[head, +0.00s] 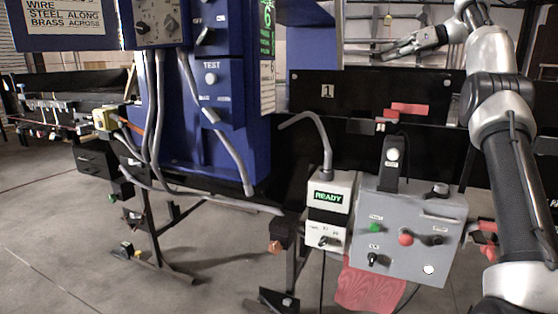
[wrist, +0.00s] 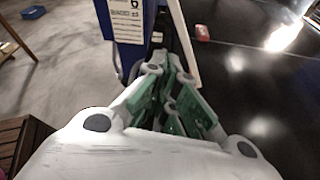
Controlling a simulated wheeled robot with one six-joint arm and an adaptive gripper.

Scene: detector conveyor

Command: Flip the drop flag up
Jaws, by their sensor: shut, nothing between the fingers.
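My gripper (head: 388,52) is at the upper right of the head view, fingers pointing left. It is shut and empty, above and behind the dark conveyor side panel (head: 345,88) marked 1. In the wrist view the green-padded fingers (wrist: 178,95) come together at the middle. A flat red piece (head: 408,109) lies along the dark panel's right part, below my gripper and apart from it. I cannot tell for certain whether it is the drop flag. A small red-and-white item (wrist: 202,33) lies on the dark surface in the wrist view.
A blue detector cabinet (head: 238,155) with a TEST panel stands left of my gripper. A grey control box (head: 425,215) with knobs and a white box reading READY (head: 328,225) stand in front. A red cloth (head: 365,290) hangs below. Open floor (head: 45,230) lies at left.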

